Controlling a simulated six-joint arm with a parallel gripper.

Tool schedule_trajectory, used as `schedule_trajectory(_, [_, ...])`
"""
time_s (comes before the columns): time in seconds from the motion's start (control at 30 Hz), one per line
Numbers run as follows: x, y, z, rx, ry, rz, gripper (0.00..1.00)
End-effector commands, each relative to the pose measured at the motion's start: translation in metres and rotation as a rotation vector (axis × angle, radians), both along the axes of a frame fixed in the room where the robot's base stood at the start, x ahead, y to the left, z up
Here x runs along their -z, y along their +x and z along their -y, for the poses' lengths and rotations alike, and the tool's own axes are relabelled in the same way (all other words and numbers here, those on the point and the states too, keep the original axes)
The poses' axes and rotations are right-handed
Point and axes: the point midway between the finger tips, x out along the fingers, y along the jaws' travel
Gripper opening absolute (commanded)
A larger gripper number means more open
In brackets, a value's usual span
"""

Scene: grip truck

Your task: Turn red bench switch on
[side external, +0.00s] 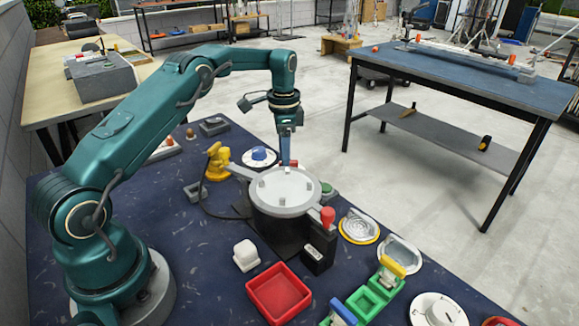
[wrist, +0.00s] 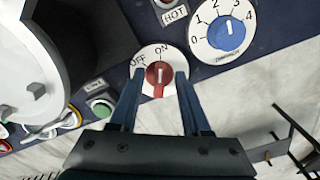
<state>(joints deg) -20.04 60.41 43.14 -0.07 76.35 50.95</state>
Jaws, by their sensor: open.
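The red bench switch (wrist: 158,77) is a red knob on a round white plate marked OFF and ON, seen in the wrist view. Its white mark points up in the picture, close to the ON lettering; I cannot tell exactly where it rests. My gripper (wrist: 160,76) is open, with one finger on each side of the red knob. Contact between fingers and knob is not clear. In the side view my gripper (side external: 286,160) points down behind the round grey vessel, and the switch is mostly hidden there.
A blue numbered dial (wrist: 226,34) is at the upper right in the wrist view. A green button (wrist: 100,109) is at the left. The grey vessel (side external: 285,190) stands close in front of my gripper. A red tray (side external: 278,293) is near the front.

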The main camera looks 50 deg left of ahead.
Motion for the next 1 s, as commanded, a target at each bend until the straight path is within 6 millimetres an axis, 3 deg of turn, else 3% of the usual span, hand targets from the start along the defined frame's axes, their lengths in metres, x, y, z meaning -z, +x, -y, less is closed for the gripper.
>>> schedule_trajectory(0.4, [-0.042, 0.001, 0.000, 0.000, 0.001, 0.005, 0.47])
schedule_trajectory(0.93, [-0.051, 0.001, 0.002, 0.004, 0.001, 0.004, 0.47])
schedule_trajectory(1.0, [-0.060, 0.003, 0.004, 0.013, 0.008, 0.025, 0.47])
